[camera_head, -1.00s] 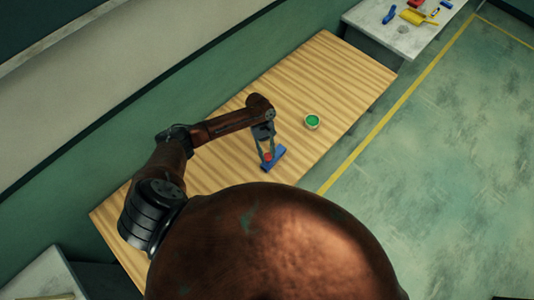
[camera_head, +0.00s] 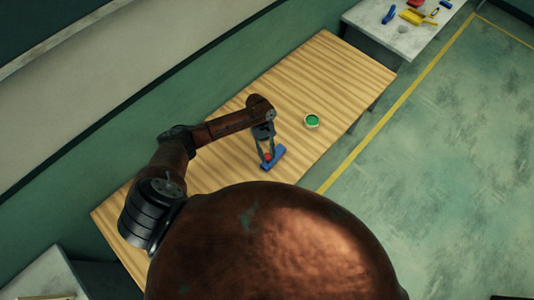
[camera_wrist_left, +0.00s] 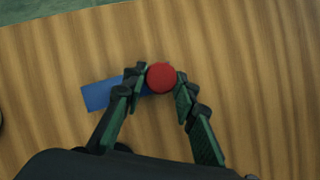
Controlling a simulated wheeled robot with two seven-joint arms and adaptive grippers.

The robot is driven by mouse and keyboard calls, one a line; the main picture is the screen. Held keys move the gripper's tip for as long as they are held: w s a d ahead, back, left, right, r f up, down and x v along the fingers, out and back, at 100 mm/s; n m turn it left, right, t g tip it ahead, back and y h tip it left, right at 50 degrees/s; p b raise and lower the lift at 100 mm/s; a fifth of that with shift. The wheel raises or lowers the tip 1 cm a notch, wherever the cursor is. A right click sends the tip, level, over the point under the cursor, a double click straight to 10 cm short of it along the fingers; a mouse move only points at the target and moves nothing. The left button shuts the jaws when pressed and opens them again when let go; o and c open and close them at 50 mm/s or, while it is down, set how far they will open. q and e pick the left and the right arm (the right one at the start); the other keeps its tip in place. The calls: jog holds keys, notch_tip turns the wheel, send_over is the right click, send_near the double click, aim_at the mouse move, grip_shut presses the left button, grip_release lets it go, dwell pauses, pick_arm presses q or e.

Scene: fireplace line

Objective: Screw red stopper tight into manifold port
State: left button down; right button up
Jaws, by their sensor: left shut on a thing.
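The blue manifold (camera_head: 277,153) lies on the wooden table, and its blue body also shows in the left wrist view (camera_wrist_left: 98,95). The red stopper (camera_wrist_left: 161,77) is a round red cap above the manifold; it shows small in the head view (camera_head: 268,157). My left gripper (camera_head: 267,156) reaches down over the manifold and is shut on the red stopper, with one finger on each side of it in the left wrist view (camera_wrist_left: 160,84). The port is hidden under the stopper, so I cannot tell how deep the stopper sits. My right gripper is not in view.
A small round container with a green top (camera_head: 312,121) stands on the wooden table (camera_head: 335,75) beyond the manifold. A pale side table (camera_head: 405,38) at the upper right holds several coloured tools. The table around the manifold is clear.

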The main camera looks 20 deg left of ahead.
aim_at(269, 158)
pick_arm(q)
jog(key=shift+f+b, duration=0.5)
jog(key=shift+f, duration=0.95)
